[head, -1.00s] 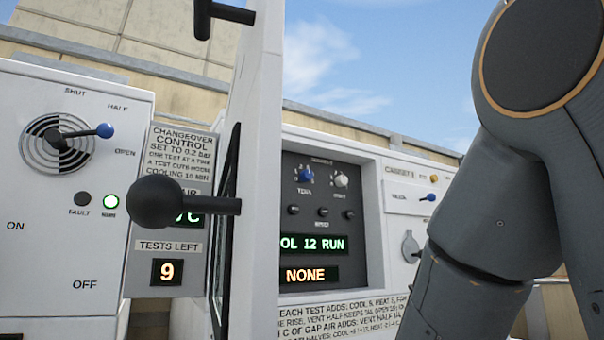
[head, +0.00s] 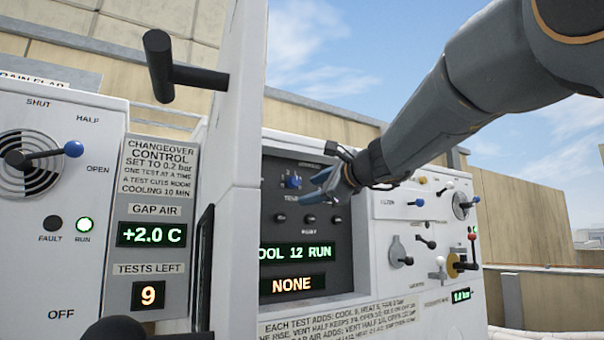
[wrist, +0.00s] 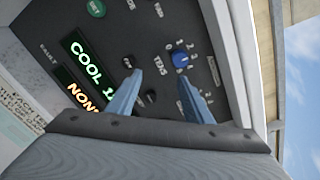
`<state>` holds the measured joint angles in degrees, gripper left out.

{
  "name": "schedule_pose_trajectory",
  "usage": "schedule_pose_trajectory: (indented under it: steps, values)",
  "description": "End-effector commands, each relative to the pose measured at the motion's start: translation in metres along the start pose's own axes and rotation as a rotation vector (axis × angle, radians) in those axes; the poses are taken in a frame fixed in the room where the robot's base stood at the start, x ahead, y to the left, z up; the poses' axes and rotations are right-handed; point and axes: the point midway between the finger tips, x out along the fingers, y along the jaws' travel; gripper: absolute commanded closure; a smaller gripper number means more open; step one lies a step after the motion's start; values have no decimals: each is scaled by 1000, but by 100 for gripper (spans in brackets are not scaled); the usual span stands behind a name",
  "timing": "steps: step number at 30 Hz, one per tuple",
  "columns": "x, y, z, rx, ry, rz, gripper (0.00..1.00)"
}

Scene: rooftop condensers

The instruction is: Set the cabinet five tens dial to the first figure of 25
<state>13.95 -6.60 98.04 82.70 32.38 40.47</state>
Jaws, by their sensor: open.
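The blue tens dial (head: 292,182) sits on the dark recessed panel of the cabinet, above the readout "OL 12 RUN" (head: 296,252). In the wrist view the blue dial (wrist: 181,58) shows with small figures around it and the label TENS beside it. I cannot read which figure it points to. My gripper (head: 318,190) is open and empty, in front of the panel just right of the dial. In the wrist view its two blue fingers (wrist: 160,74) point at the panel, the right fingertip close below the dial. The units dial is hidden behind my gripper.
An open white door (head: 238,150) with black handles stands left of the panel. Small knobs (head: 308,218) sit below the dial. Right of the recess are levers, including a blue-tipped one (head: 417,202). A "NONE" readout (head: 292,284) is lit.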

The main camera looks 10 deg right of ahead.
Motion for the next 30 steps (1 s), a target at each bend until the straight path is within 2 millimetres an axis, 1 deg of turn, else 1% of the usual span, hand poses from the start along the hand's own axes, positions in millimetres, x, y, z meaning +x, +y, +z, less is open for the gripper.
schedule_pose_trajectory:
  steps: [1,3,6,8,15,18,21,24,30]
  values:
    - [-4,-16,10,25,-16,-28,54]
    - [-7,-28,17,54,-32,-51,54]
    - [-3,-35,22,69,-43,-63,54]
    - [4,-35,23,71,-43,-62,54]
    - [41,-37,24,68,-42,-60,54]
    - [54,-38,24,68,-42,-61,54]
    - [62,-38,24,67,-42,-61,54]
    - [67,-38,24,66,-41,-62,54]
    - [68,-38,24,66,-41,-63,54]
